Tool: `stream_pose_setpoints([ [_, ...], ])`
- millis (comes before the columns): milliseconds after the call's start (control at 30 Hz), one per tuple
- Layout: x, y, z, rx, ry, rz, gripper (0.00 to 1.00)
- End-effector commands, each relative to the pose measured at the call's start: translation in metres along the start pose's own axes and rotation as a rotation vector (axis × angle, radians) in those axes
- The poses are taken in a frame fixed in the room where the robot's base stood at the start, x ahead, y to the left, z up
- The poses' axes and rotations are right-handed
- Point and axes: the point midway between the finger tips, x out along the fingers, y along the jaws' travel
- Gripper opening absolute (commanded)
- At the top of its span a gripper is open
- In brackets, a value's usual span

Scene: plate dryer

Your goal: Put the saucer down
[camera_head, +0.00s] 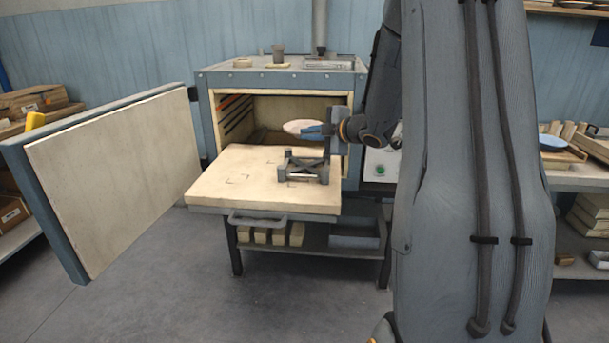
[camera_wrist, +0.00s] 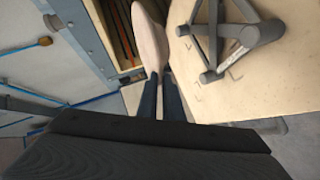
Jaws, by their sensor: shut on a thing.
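The saucer (camera_head: 301,127) is pale and flat, and it is held roughly level above the back of the pulled-out shelf (camera_head: 220,189), in front of the dryer's opening. My gripper (camera_head: 317,130) is shut on the saucer's right edge. In the wrist view the saucer (camera_wrist: 150,40) shows as a narrow pale oval between and beyond the fingertips of my gripper (camera_wrist: 160,76). A dark grey stand (camera_head: 303,168) with raised corners sits on the shelf, below the saucer. The stand (camera_wrist: 228,35) also shows in the wrist view, right of the saucer.
The dryer door (camera_head: 110,175) is swung wide open at the left. The dryer chamber (camera_head: 265,115) is open behind the shelf. The left part of the shelf is bare. A side table at the right holds a blue dish (camera_head: 552,142).

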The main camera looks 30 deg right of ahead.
Motion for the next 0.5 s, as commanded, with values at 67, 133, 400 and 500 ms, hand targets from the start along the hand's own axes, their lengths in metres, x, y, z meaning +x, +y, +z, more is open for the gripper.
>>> stream_pose_setpoints([
  [67, 0.004, -0.005, 0.002, -0.001, 0.001, 0.002, 0.0],
  [133, 0.006, -0.009, 0.004, 0.0, 0.001, 0.001, 0.0],
  [400, 0.021, -0.049, 0.018, 0.003, 0.001, -0.001, 0.0],
  [500, 0.024, -0.058, 0.022, 0.001, 0.002, 0.001, 0.0],
])
